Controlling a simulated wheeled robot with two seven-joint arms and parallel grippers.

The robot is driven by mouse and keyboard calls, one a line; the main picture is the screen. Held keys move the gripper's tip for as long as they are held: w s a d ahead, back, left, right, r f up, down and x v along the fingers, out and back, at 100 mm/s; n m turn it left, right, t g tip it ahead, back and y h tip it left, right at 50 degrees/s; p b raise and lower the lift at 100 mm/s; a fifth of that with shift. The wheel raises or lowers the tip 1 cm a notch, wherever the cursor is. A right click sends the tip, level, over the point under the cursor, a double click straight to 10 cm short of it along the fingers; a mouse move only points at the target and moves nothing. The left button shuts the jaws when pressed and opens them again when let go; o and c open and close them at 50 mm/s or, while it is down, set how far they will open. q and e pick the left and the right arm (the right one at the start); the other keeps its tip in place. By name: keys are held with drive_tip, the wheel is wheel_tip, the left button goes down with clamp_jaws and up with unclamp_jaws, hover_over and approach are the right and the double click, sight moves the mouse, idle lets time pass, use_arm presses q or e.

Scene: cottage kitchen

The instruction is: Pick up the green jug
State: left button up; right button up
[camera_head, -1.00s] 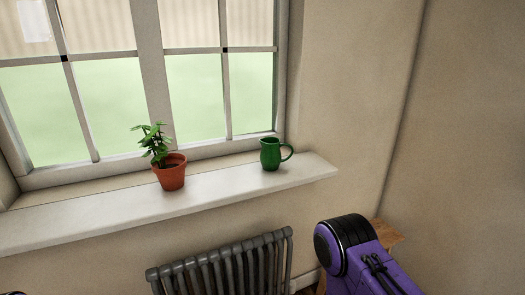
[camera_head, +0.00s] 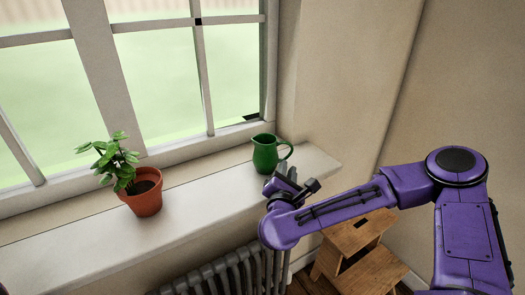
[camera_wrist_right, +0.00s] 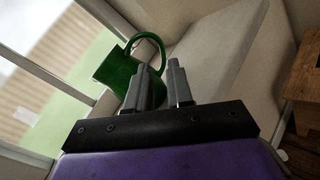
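The green jug (camera_head: 265,155) stands upright on the right part of the windowsill, with its handle to the right in the head view. My right gripper (camera_head: 280,178) is close to the jug, on its near side, fingers pointing toward it. In the right wrist view the jug (camera_wrist_right: 117,70) is just beyond the fingertips (camera_wrist_right: 157,68), its looped handle turned up. The two fingers are a little apart with nothing seen between them. I cannot tell whether a finger touches the jug. My left gripper is out of view.
A potted plant (camera_head: 143,197) in a terracotta pot stands on the windowsill (camera_head: 75,240) to the left of the jug. The window is behind. A radiator (camera_head: 225,275) is below the sill, and a wooden step stool (camera_head: 352,238) stands on the floor at right.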

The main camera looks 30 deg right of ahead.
sight(288, 156)
drive_tip(key=p+x, duration=0.1)
drive_tip(key=x, duration=0.2)
drive_tip(key=shift+w+r, duration=0.1)
drive_tip(key=shift+w, duration=0.15)
drive_tip(key=shift+d+r, duration=0.1)
drive_tip(key=shift+d, duration=0.2)
drive_tip(key=p+x, duration=0.2)
drive_tip(key=shift+w+d+p, duration=0.1)
drive_tip(key=shift+p, duration=0.25)
drive_tip(key=w, duration=0.1)
drive_tip(key=w+d, duration=0.1)
drive_tip(key=w+f, duration=0.1)
drive_tip(key=shift+d+p, duration=0.25)
drive_tip(key=shift+p, duration=0.15)
drive_tip(key=shift+s, duration=0.25)
drive_tip(key=shift+c, duration=0.3)
clamp_jaws()
drive_tip(key=shift+w, duration=0.1)
